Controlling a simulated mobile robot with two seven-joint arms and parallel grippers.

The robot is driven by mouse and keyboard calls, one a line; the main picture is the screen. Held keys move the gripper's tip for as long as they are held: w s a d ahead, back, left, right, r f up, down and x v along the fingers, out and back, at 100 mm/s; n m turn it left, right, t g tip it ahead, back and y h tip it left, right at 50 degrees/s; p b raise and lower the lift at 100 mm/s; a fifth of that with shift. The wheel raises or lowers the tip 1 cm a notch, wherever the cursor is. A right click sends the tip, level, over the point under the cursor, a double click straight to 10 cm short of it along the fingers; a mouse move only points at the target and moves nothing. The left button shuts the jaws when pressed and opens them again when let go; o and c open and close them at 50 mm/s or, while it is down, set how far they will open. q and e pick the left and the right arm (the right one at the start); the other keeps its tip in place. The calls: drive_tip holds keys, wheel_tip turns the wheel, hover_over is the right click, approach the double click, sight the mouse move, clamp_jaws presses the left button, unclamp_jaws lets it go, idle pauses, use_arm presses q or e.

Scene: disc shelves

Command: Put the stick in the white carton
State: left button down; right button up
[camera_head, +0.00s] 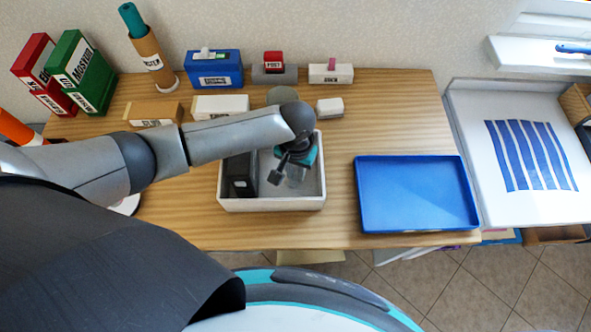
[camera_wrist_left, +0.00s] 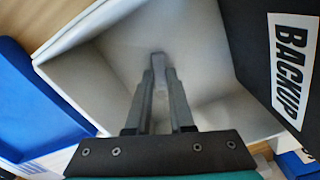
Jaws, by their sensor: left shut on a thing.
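The white carton (camera_head: 270,205) stands open on the wooden table. It also shows in the left wrist view (camera_wrist_left: 205,40). A black box (camera_head: 240,176) marked BACKUP (camera_wrist_left: 289,62) stands inside it at the left. My left gripper (camera_head: 296,178) is over the right part of the carton, pointing down into it. In the head view the stick cannot be made out clearly. My right gripper is not in view.
A blue tray (camera_head: 415,194) lies empty right of the carton. Behind are a blue box (camera_head: 215,71), small white boxes (camera_head: 331,73), and a brown cylinder (camera_head: 152,60). Green (camera_head: 82,70) and red boxes stand at the far left. A striped white surface (camera_head: 520,150) is at right.

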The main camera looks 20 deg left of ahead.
sight(296, 176)
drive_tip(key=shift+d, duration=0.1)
use_arm(q)
drive_tip(key=shift+f, duration=0.15)
drive_tip(key=c, duration=0.8)
unclamp_jaws()
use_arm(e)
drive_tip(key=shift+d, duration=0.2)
use_arm(q)
wheel_tip(296, 176, up, 12)
drive_tip(key=p, duration=0.2)
drive_tip(key=shift+r+p, duration=0.2)
drive_tip(key=shift+p, duration=0.2)
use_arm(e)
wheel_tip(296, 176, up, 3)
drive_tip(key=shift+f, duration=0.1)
